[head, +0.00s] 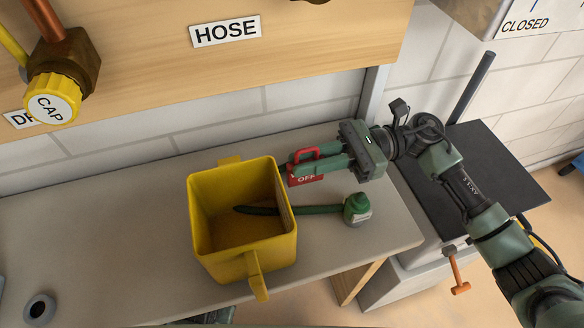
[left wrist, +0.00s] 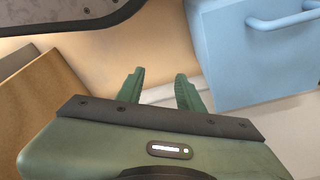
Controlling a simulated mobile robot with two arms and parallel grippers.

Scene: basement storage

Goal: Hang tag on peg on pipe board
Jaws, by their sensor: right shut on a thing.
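My right gripper (head: 296,172) is shut on a red tag (head: 307,180) with a red loop handle and white "OFF" lettering. It holds the tag above the right rear of the bench, just beyond the yellow bin. The wooden pipe board (head: 140,80) stands at the upper left, with a white "HOSE" label (head: 225,31) and a yellow "CAP" fitting (head: 52,99) on a copper pipe. I cannot make out a peg for certain. In the left wrist view my left gripper (left wrist: 160,75) has its fingers apart with nothing between them.
A yellow bin (head: 230,265) stands on the grey bench (head: 120,220). A green-ended rod (head: 357,208) lies across its right side. A dark ring (head: 40,308) lies at front left. A blue drawer unit (left wrist: 250,60) is near my left gripper. The bench left of the bin is mostly clear.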

